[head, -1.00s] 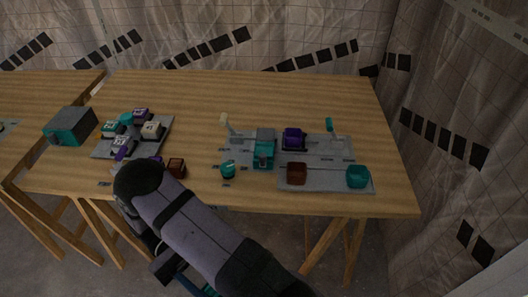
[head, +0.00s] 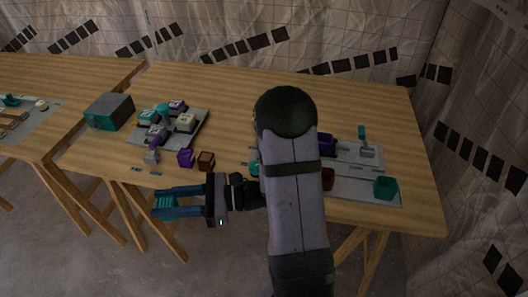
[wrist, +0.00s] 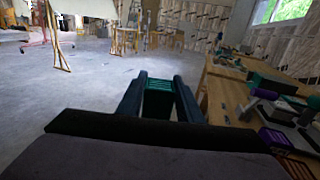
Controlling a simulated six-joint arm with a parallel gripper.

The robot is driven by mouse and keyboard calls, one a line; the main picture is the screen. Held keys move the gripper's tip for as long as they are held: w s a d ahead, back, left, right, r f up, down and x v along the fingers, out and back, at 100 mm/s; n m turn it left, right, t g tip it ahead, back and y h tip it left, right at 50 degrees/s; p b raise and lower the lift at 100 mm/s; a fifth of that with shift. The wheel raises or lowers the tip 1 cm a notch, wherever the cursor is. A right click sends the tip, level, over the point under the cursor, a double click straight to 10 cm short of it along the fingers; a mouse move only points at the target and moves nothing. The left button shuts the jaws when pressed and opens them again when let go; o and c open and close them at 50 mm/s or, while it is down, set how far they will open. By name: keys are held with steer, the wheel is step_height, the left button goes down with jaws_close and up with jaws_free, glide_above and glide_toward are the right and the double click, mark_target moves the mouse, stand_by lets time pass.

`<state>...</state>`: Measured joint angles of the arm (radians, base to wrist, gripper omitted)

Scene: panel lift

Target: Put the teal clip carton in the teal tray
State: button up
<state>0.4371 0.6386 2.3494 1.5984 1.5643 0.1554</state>
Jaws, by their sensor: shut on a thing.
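My gripper (head: 168,204) is shut on a ribbed teal carton (wrist: 158,86). In the head view it points left, just off the front edge of the table, above the floor. The carton shows between the fingertips in the wrist view. The teal tray (head: 386,188) is on the right end of a grey board, far to the right of my gripper, and looks empty.
A dark red tray (head: 328,182) is partly hidden by my arm. A grey pad with several purple, teal and white blocks (head: 186,123) lies left. A purple block (head: 186,158) and brown box (head: 206,161) stand near the front edge. A grey-teal box (head: 108,111) stands further left.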

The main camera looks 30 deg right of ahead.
steer(key=w+d+r+m+t+h+b, duration=0.1)
steer(key=w+d+r+m+t+h, duration=0.1)
steer(key=d, duration=0.8)
steer(key=w+d+r+m+t+h+b, duration=0.1)
steer(key=w+d+r+m+t+h, duration=0.15)
steer(key=d, duration=0.85)
steer(key=w+d+r+m+t+h+b, duration=0.1)
steer(key=w+d+r+t, duration=0.15)
steer(key=d, duration=0.75)
steer(key=s+d+r+n+g+y+b, duration=0.1)
steer(key=s+d+n+g+y+b, duration=0.1)
steer(key=s+d, duration=0.5)
steer(key=shift+w+d+f+b, duration=0.1)
steer(key=shift+w+d+f, duration=0.15)
steer(key=shift+f, duration=1.4)
steer(key=shift+w+d+f+b, duration=0.1)
steer(key=shift+w+d+f, duration=0.1)
steer(key=shift+f, duration=1.4)
steer(key=shift+w+d+f+b, duration=0.1)
steer(key=shift+w+d+f, duration=0.15)
steer(key=shift+f, duration=1.4)
steer(key=o, duration=0.8)
steer(key=shift+s, duration=0.1)
